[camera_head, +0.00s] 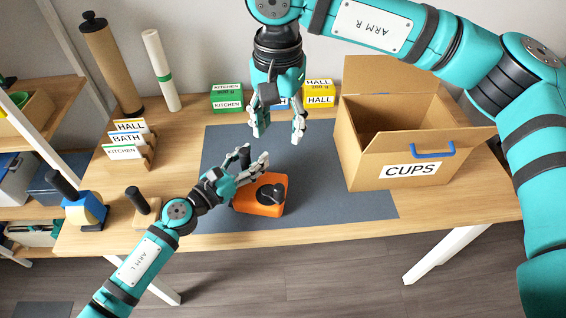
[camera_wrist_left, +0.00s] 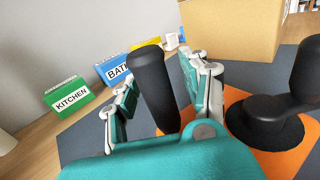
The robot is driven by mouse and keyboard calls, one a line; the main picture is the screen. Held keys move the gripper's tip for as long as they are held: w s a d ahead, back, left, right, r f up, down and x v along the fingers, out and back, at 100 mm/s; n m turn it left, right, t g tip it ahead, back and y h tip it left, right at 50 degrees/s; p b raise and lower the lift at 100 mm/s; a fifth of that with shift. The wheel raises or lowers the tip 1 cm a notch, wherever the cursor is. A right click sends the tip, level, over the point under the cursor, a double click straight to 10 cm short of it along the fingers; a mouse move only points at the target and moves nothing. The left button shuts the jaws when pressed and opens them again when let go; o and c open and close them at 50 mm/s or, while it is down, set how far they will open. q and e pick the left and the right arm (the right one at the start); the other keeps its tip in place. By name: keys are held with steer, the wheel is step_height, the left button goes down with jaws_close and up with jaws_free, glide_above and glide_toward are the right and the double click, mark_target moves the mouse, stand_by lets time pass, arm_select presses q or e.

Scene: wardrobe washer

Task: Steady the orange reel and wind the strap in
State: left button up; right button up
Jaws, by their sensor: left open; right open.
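The orange reel (camera_head: 262,207) sits on the dark mat, with a black crank (camera_head: 270,193) on its top. In the left wrist view its orange body (camera_wrist_left: 287,160) and the crank's upright knob (camera_wrist_left: 305,75) show at the right. My left gripper (camera_head: 253,160) is open at the reel's back left. A black upright grip (camera_wrist_left: 153,85) of the reel stands between its fingers, with gaps visible beside it. My right gripper (camera_head: 279,130) is open and empty, pointing down above the mat behind the reel. I cannot make out the strap.
A cardboard box labelled CUPS (camera_head: 370,160) stands open right of the reel. Label boxes (camera_head: 227,98) line the back. A card holder (camera_head: 130,150), a tape dispenser (camera_head: 87,212) and a wooden-based stamp (camera_head: 143,210) are left. The mat's front right (camera_head: 345,205) is clear.

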stand_by(0.3)
arm_select(q)
steer(key=o, duration=0.6)
steer(key=shift+c, duration=0.2)
steer(key=v, duration=1.2)
